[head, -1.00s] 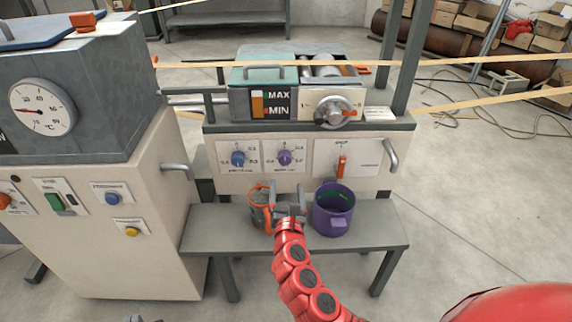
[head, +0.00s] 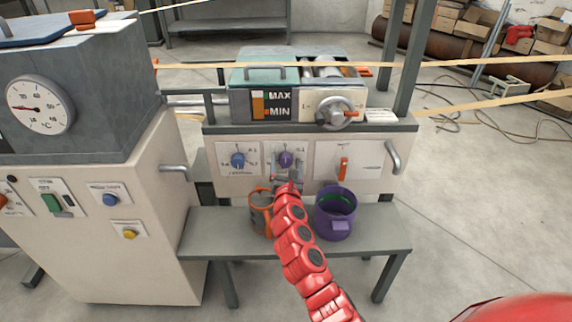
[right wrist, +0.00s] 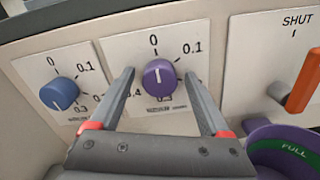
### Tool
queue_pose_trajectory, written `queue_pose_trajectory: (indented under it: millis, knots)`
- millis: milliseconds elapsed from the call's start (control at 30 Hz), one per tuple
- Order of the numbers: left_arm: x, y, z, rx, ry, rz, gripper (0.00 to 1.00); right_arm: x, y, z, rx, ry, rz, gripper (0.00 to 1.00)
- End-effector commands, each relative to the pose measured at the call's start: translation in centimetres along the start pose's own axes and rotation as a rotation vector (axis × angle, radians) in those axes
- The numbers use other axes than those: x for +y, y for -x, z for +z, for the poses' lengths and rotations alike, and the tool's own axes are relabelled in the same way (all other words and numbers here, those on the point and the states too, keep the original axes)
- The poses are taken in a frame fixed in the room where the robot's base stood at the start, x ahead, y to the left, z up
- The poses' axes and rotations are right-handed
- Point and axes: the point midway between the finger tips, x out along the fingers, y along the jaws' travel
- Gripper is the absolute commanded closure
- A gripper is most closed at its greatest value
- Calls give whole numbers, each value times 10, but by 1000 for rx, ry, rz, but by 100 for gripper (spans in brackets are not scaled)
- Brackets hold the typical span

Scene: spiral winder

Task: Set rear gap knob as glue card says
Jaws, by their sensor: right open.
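Two gap knobs are on the front panel: a blue knob (head: 238,160) on the left and a purple knob (head: 285,159) right of it. Their name labels are too small to read. My right gripper (head: 287,180) is open in front of the purple knob. In the right wrist view, the purple knob (right wrist: 159,77) lies between the two open fingers (right wrist: 158,88), which do not visibly grip it; its white mark points up toward 0. The blue knob (right wrist: 59,94) is outside the fingers. A small white card (head: 381,115) lies on the ledge, unreadable. My left gripper is out of view.
An orange lever (head: 343,168) is right of the knobs. A handwheel (head: 336,112) is above. A grey cabinet with a dial (head: 39,105) stands at left.

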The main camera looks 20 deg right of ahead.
Motion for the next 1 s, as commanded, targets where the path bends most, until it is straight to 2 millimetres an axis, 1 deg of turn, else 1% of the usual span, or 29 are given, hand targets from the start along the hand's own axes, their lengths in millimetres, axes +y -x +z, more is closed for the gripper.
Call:
queue_pose_trajectory:
  millis: [33,67,100,467,500,767,1000]
  knots:
    - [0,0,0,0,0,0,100,0,0,0,0,0,0,21]
    - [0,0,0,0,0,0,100,0,0,0,0,0,0,26]
    - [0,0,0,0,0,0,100,0,0,0,0,0,0,34]
    - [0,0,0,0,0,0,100,0,0,0,0,0,0,98]
    - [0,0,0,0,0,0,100,0,0,0,0,0,-1,100]
    - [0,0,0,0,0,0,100,0,0,0,-1,-25,-1,100]
    - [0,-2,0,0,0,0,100,0,0,1,-1,-143,-1,100]
